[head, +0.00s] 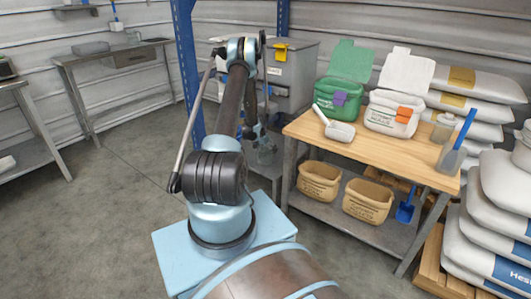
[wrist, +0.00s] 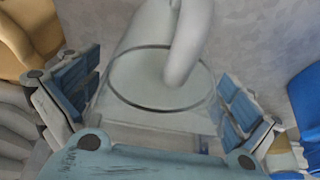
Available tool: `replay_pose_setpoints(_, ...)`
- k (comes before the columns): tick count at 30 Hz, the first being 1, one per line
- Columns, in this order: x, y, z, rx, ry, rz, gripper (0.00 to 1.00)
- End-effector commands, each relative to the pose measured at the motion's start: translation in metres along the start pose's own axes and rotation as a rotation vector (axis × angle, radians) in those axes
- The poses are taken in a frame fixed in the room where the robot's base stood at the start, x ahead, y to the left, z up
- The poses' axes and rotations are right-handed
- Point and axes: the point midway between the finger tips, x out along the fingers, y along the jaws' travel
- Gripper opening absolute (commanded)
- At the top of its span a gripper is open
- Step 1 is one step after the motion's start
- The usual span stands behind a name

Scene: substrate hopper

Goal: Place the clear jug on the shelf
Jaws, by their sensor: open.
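The clear jug (wrist: 125,98) is in the wrist view, with its round dark-edged rim facing the camera. My gripper (wrist: 158,118) is open, with one blue-padded finger on each side of the jug. I cannot tell whether either finger touches it. A pale curved part crosses the rim; I cannot tell whether it is a handle or a spout. A wall shelf (head: 76,8) is at the upper left.
A wooden table (head: 300,128) holds a green tub (head: 340,95), a white tub (head: 393,112) and a scoop (head: 338,130). Tan bins (head: 319,180) sit on its lower shelf. A blue post (head: 187,70) stands behind my arm. Sacks (head: 500,195) are stacked at right. The left floor is clear.

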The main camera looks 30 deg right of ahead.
Motion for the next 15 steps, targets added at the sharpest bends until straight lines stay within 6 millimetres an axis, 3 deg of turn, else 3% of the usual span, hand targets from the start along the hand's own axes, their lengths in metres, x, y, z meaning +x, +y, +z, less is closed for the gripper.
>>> replay_pose_setpoints(8, -0.009, 0.000, -0.001, 0.000, 0.000, 0.000, 1.00)
replay_pose_setpoints(15, -0.043, 0.000, -0.001, 0.000, 0.000, 0.000, 1.00)
